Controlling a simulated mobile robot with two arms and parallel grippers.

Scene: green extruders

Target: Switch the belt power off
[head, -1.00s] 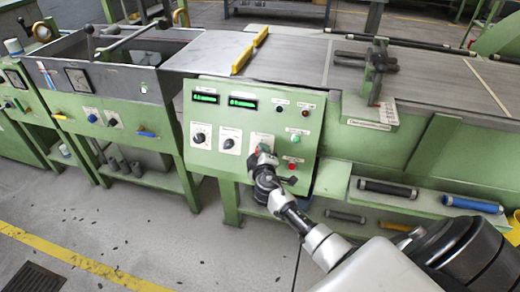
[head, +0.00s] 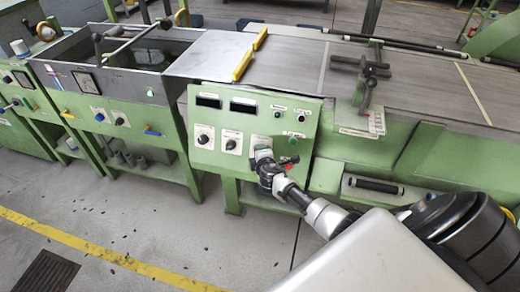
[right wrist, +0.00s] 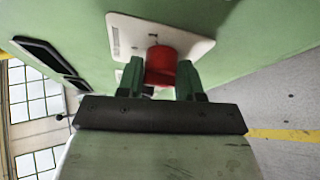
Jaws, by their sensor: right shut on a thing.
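The green control panel (head: 225,168) stands on the machine's front in the head view. Its two displays (head: 242,106) are dark. My right gripper (head: 263,143) is at the white plate on the panel's lower right. In the right wrist view my right gripper (right wrist: 159,66) has its two green fingers on either side of a red switch knob (right wrist: 160,64), shut on it. The knob sits on a white plate (right wrist: 128,32) with writing I cannot read. In the head view the gripper hides the knob. My left gripper is not in view.
Two black dials (head: 203,139) sit left of the gripper on the panel. A green button (head: 291,141) and a red button (head: 287,168) lie close on its right. The belt (head: 300,65) runs behind.

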